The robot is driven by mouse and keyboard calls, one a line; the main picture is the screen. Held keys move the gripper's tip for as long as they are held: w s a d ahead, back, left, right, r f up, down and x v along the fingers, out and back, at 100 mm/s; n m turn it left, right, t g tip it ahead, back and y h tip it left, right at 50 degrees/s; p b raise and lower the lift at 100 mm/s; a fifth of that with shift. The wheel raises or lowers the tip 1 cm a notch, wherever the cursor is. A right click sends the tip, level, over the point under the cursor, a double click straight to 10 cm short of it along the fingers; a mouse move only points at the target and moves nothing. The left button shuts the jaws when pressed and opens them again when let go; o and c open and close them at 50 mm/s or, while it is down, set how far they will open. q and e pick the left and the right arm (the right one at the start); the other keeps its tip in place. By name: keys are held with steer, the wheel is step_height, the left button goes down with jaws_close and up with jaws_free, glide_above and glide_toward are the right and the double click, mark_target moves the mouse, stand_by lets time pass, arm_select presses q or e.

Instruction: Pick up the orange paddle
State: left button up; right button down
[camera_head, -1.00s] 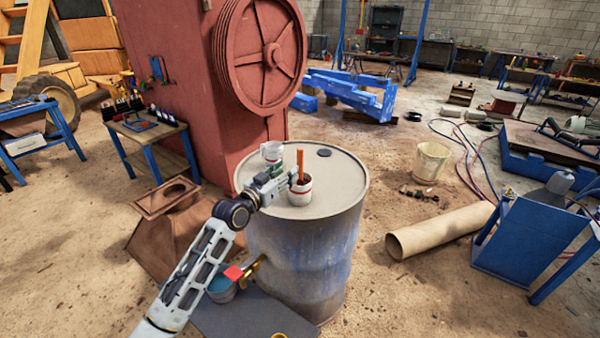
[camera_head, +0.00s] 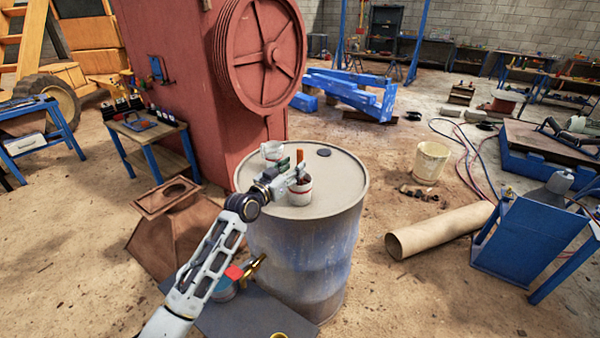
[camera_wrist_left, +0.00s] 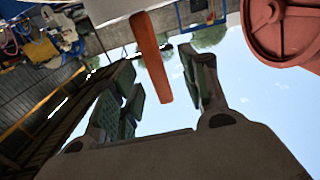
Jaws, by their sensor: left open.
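The orange paddle (camera_head: 299,157) stands upright in a white cup with a red band (camera_head: 300,194) on top of the drum. My left gripper (camera_head: 294,174) is at the cup's rim and hides the lower part of the paddle in the head view. In the left wrist view, which looks upside down, the paddle (camera_wrist_left: 152,58) reaches in between the two parted fingers of the left gripper (camera_wrist_left: 162,82). The fingers are open, with a visible gap on the right side of the paddle. My right gripper is not in view.
The drum (camera_head: 305,250) carries a second pale cup (camera_head: 272,152) just left of the gripper and a dark cap (camera_head: 324,152). The red crusher (camera_head: 205,90) with its flywheel rises behind. The drum top's right side is clear.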

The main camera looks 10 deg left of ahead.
mark_target(300, 148)
arm_select(q)
steer(key=shift+d+x, duration=0.25)
steer(key=shift+x, duration=1.75)
steer(key=shift+s+f, duration=0.1)
steer(key=shift+f, duration=0.1)
jaws_close()
steer(key=shift+r+p, duration=0.3)
steer(key=shift+r, duration=4.75)
